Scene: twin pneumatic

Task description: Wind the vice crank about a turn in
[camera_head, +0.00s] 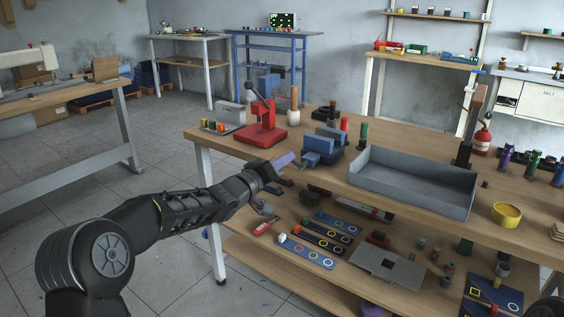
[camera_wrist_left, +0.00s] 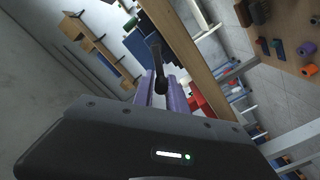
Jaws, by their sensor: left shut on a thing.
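The vice (camera_head: 318,150) is a blue block-like body with dark parts near the front edge of the workbench. It shows as a dark blue shape in the left wrist view (camera_wrist_left: 141,46). My left gripper (camera_head: 284,161) has purple fingers and reaches the bench's front edge, just left of the vice. In the left wrist view its fingers (camera_wrist_left: 166,92) are shut on the black crank handle (camera_wrist_left: 158,72), whose arm runs up towards the vice. The crank is mostly hidden by the gripper in the head view. My right gripper is not in view.
A red press (camera_head: 265,128) stands behind left of the vice on the workbench (camera_head: 222,142). A grey tray (camera_head: 412,184) stands to its right. Red and green cylinders stand behind the vice. The lower shelf (camera_head: 258,257) holds strips, tools and a grey plate.

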